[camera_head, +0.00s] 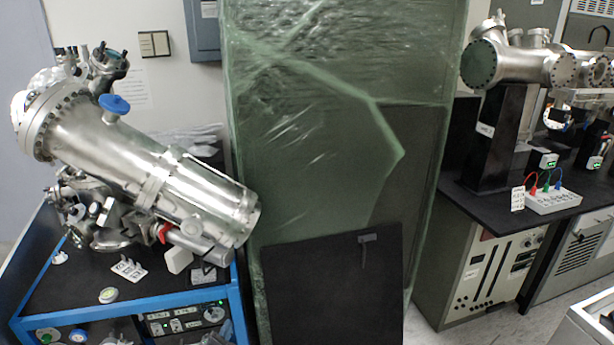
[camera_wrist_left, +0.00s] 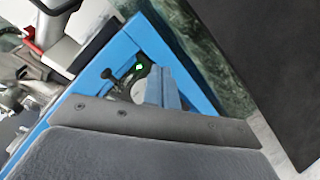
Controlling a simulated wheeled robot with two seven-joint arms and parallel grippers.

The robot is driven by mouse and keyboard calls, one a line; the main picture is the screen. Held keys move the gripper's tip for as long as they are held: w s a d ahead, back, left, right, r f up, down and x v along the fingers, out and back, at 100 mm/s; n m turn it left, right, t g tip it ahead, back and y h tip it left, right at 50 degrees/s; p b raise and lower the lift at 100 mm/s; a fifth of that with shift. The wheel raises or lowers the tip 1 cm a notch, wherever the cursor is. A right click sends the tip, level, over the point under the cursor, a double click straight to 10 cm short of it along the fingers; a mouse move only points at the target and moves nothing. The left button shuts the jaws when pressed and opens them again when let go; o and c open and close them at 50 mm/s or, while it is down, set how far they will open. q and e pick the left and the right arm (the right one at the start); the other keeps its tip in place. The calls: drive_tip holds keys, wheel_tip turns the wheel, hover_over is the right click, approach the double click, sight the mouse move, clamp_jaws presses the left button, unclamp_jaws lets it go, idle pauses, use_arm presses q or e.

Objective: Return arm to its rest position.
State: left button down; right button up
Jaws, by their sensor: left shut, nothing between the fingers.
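In the left wrist view, the dark grey housing of my left gripper (camera_wrist_left: 155,123) fills the lower part, with small screws along its edge. It is shut and empty. It is close to the blue frame of a cart (camera_wrist_left: 135,45), which lies just beyond it; I cannot tell the exact gap. The same blue cart (camera_head: 130,320) stands at the lower left in the head view. My left arm does not show clearly there. My right gripper is in neither view.
A steel vacuum chamber (camera_head: 150,160) rests on the cart. A green film-wrapped block (camera_head: 300,180) stands in the middle, with a dark panel (camera_head: 330,290) before it. At the right, a black bench (camera_head: 560,215) carries a white box with coloured leads (camera_head: 553,201).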

use_arm(q)
drive_tip(key=s+d+f+m+g+h, duration=0.2)
drive_tip(key=d+f+m+g+h, duration=0.15)
drive_tip(key=d+m, duration=0.6)
drive_tip(key=s+f+m+g, duration=0.6)
drive_tip(key=s+f+m, duration=0.2)
drive_tip(key=m, duration=0.4)
drive_tip(key=s+f+m+g+y, duration=0.1)
drive_tip(key=s+f, duration=0.4)
drive_tip(key=s, duration=0.6)
drive_tip(key=s+a+f+m+g+y, duration=0.1)
drive_tip(key=s+f, duration=0.4)
drive_tip(key=s, duration=0.6)
drive_tip(key=s+f+m+g+y, duration=0.2)
drive_tip(key=s+f+m+g, duration=0.1)
drive_tip(key=s, duration=0.8)
wheel_tip(320, 180, down, 3)
drive_tip(key=shift+s+a+r+g, duration=0.15)
drive_tip(key=shift+s+a+g, duration=0.15)
drive_tip(key=shift+g, duration=0.45)
drive_tip(key=shift+w+m, duration=0.1)
drive_tip(key=shift+m, duration=0.15)
